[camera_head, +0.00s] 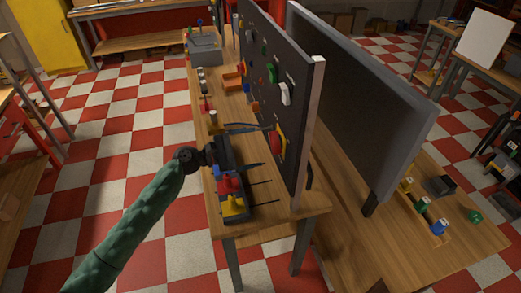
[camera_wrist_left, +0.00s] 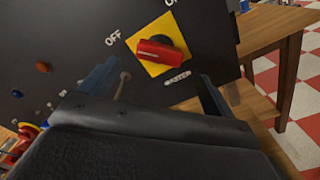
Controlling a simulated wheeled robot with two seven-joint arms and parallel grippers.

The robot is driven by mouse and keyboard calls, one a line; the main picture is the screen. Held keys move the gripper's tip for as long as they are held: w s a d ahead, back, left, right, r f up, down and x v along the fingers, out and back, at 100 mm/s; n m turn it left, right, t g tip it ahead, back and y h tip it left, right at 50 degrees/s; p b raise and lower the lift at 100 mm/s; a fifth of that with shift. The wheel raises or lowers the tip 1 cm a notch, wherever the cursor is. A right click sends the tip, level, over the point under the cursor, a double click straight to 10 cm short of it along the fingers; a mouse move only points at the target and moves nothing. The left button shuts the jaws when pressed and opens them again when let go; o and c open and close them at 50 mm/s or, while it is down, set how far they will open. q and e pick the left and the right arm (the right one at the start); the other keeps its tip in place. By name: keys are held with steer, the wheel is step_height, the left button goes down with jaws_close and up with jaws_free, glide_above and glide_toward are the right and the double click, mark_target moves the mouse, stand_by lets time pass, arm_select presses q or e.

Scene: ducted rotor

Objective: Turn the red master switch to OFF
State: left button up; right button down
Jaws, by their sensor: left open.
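The red master switch (camera_wrist_left: 160,50) is a long knob on a yellow square plate (camera_wrist_left: 150,68) on the dark upright panel. In the left wrist view, OFF is printed to its upper left and ON above it. The switch also shows in the head view (camera_head: 276,140). My left gripper (camera_head: 262,146) is open and empty in front of the panel, near the switch, its fingers spread to either side. Contact is not visible. My right gripper is out of view.
The dark panel (camera_head: 302,110) stands on a wooden bench (camera_head: 275,203). A dark tray (camera_head: 238,185) with red, blue and yellow items lies below my gripper. A second grey panel (camera_head: 380,110) stands behind. Other small controls sit farther along the panel.

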arm_select(q)
steer(key=shift+v, duration=0.9)
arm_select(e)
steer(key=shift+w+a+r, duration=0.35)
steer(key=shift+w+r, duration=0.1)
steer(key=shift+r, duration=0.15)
